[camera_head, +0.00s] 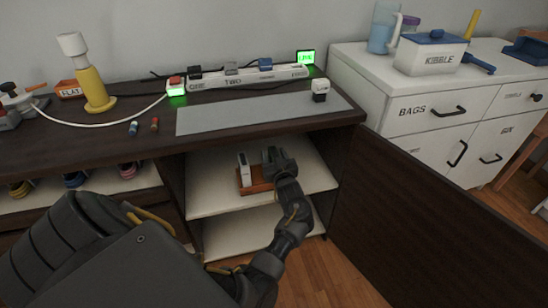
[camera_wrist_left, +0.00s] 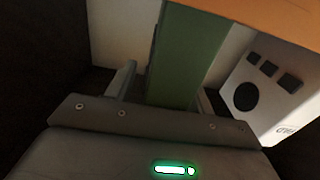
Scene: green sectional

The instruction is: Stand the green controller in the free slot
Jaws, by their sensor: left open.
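My left gripper (camera_head: 275,157) reaches into the open shelf bay under the dark desk, at the wooden rack (camera_head: 258,188). In the left wrist view its jaws (camera_wrist_left: 164,88) are open, one finger on each side of the green controller (camera_wrist_left: 186,52). The controller's far end meets the orange-brown wood of the rack (camera_wrist_left: 275,12); whether it sits inside a slot is hidden. A white controller (camera_head: 244,170) stands upright in the rack to the left of the gripper. It also shows at the right of the left wrist view (camera_wrist_left: 262,85). My right gripper is not in view.
The white shelf (camera_head: 215,195) is clear around the rack. A dark cabinet door (camera_head: 425,220) stands open on the right. A white cabinet (camera_head: 395,105) stands at right.

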